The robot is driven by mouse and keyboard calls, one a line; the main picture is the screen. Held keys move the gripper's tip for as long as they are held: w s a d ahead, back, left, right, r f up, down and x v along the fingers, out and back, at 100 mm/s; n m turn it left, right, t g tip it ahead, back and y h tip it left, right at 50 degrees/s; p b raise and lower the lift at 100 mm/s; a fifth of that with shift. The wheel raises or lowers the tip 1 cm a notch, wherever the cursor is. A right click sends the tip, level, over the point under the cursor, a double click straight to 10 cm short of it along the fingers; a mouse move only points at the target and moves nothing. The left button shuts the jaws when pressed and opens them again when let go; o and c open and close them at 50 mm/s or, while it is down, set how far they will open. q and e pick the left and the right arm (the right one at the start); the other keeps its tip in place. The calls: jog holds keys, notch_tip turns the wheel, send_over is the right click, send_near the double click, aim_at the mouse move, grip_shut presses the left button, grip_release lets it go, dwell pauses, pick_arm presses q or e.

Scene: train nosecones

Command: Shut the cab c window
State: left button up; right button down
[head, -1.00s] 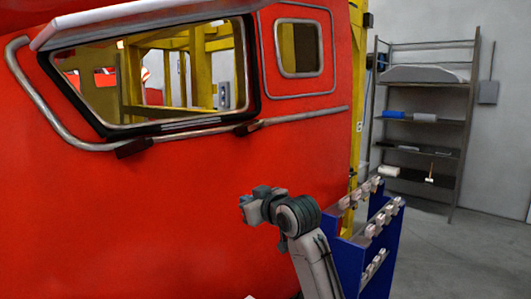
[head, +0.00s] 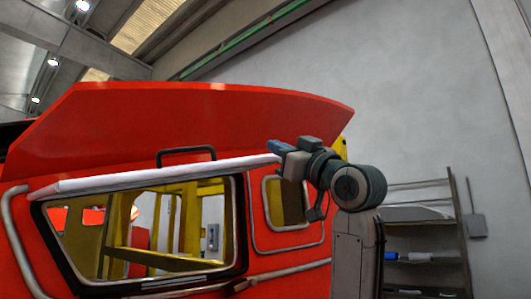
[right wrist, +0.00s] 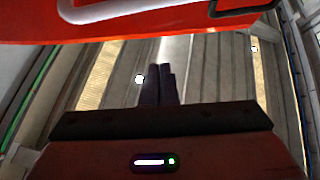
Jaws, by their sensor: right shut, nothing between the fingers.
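The red cab (head: 180,115) has a window opening (head: 85,245) with a black frame. Its pale window panel (head: 150,177) is swung up and out, seen nearly edge-on above the opening, so the window stands open. No letter shows to mark the cab. My right gripper (head: 272,147) is shut and empty, just above the panel's right end; I cannot tell whether it touches. In the right wrist view its dark fingers (right wrist: 160,70) lie together, pointing toward the roof, with red bodywork (right wrist: 110,22) across the top. My left gripper is not in view.
A black handle (head: 187,150) sits on the cab above the panel. A smaller window (head: 287,205) and a grey rail (head: 290,268) lie right of the opening. A shelf rack (head: 425,225) stands by the right wall. Space above the cab's right end is clear.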

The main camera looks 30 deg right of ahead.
jog(key=p+x, duration=0.7)
jog(key=x, duration=0.3)
jog(key=f, duration=0.3)
jog(key=d+f+p, duration=0.1)
jog(key=shift+w+d+f, duration=0.15)
jog(key=shift+w+f, duration=0.05)
jog(key=shift+w, duration=0.2)
jog(key=shift+f, duration=0.1)
